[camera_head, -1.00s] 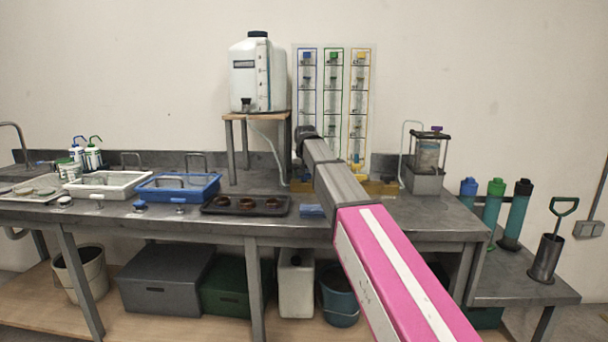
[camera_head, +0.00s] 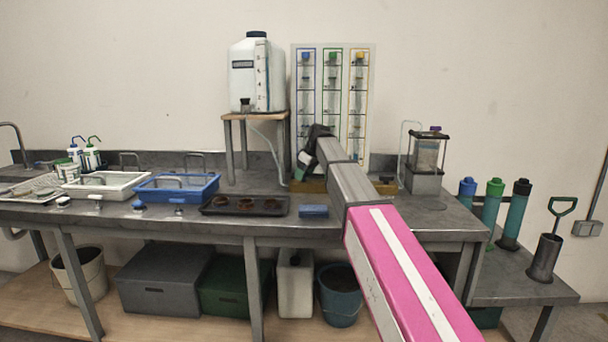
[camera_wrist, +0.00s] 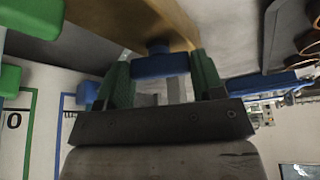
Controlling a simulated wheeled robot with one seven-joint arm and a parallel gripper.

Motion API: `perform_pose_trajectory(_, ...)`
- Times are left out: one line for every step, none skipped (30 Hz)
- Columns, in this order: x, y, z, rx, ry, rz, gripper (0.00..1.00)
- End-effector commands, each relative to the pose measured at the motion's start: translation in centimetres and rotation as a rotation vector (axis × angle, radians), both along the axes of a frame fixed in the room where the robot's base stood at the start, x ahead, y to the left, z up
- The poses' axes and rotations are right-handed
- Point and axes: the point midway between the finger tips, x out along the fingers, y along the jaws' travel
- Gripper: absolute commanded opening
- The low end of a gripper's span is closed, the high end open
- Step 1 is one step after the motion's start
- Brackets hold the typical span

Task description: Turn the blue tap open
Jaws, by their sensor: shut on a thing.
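The blue tap (camera_wrist: 160,66) shows in the wrist view as a blue handle on a short blue stem at the wooden rail (camera_wrist: 180,22). My gripper (camera_wrist: 160,72) has its two green fingers on either side of this handle, shut on it. Part of the handle is hidden between the fingers. In the head view my gripper (camera_head: 306,160) is in front of the lower part of the tube panel (camera_head: 345,90), by the blue-framed column. The tap itself is hidden there behind my arm and wrist, so its angle cannot be told.
Green parts (camera_wrist: 10,80) lie close beside the gripper at the wrist view's left edge. In the head view a blue block (camera_head: 313,211) lies on the bench below, and a tray with pots (camera_head: 218,212) is left of it. A caged device (camera_head: 426,160) stands right.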

Motion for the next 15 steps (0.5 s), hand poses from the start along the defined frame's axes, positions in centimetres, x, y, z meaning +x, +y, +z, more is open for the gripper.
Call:
perform_pose_trajectory(0.19, 0.0, 0.07, 0.001, 0.0, 0.043, 0.38)
perform_pose_trajectory(0.19, -0.01, 0.07, 0.001, 0.001, 0.071, 0.38)
perform_pose_trajectory(0.22, -0.02, 0.07, 0.0, 0.0, 0.107, 0.38)
perform_pose_trajectory(0.25, -0.03, 0.09, 0.0, 0.0, 0.134, 0.38)
perform_pose_trajectory(0.25, -0.03, 0.09, 0.0, 0.0, 0.16, 0.38)
perform_pose_trajectory(0.27, -0.04, 0.09, 0.0, 0.001, 0.194, 0.38)
perform_pose_trajectory(0.3, -0.04, 0.09, 0.0, 0.0, 0.219, 0.38)
perform_pose_trajectory(0.31, -0.06, 0.09, 0.0, 0.0, 0.242, 0.38)
perform_pose_trajectory(0.31, -0.07, 0.08, 0.001, 0.001, 0.272, 0.38)
perform_pose_trajectory(0.33, -0.07, 0.09, 0.0, 0.0, 0.295, 0.38)
perform_pose_trajectory(0.34, -0.07, 0.09, 0.001, 0.0, 0.315, 0.38)
perform_pose_trajectory(0.35, -0.08, 0.09, 0.0, 0.0, 0.341, 0.38)
perform_pose_trajectory(0.34, -0.09, 0.08, 0.0, 0.0, 0.36, 0.38)
perform_pose_trajectory(0.35, -0.09, 0.07, 0.0, 0.0, 0.377, 0.38)
perform_pose_trajectory(0.37, -0.1, 0.07, 0.0, -0.001, 0.398, 0.38)
